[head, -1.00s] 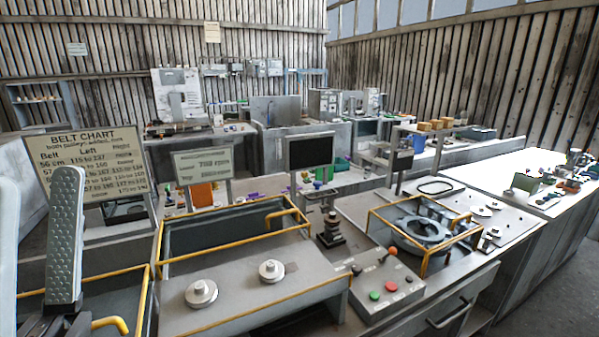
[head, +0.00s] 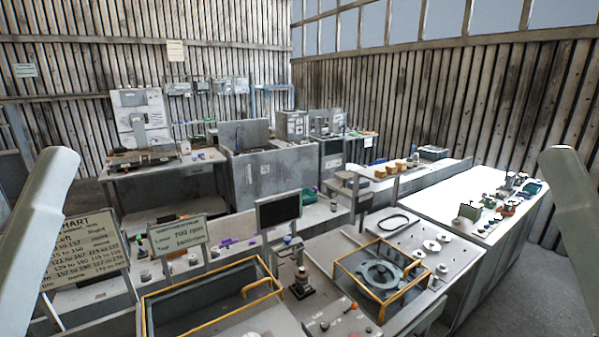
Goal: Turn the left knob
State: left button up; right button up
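The grey panel (head: 222,324) that carries the two round knobs is cut off by the bottom edge of the head view. The left knob is not visible. At most a sliver of one knob shows at the bottom edge, and I cannot tell which one. My arm links show at the far left and far right, both raised. Neither gripper's fingers are in view, so I cannot see whether they are open or shut.
A yellow-railed open bin (head: 205,290) lies behind the panel. A control box (head: 338,318) with buttons and a red-tipped lever stands to its right. A caged round blower housing (head: 380,274) is further right. A belt chart sign (head: 85,255) and a speed sign (head: 177,235) stand at left.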

pick_arm(q)
notch_tip(320, 180, up, 13)
jog(key=p, duration=0.9)
pick_arm(e)
notch_tip(320, 180, up, 13)
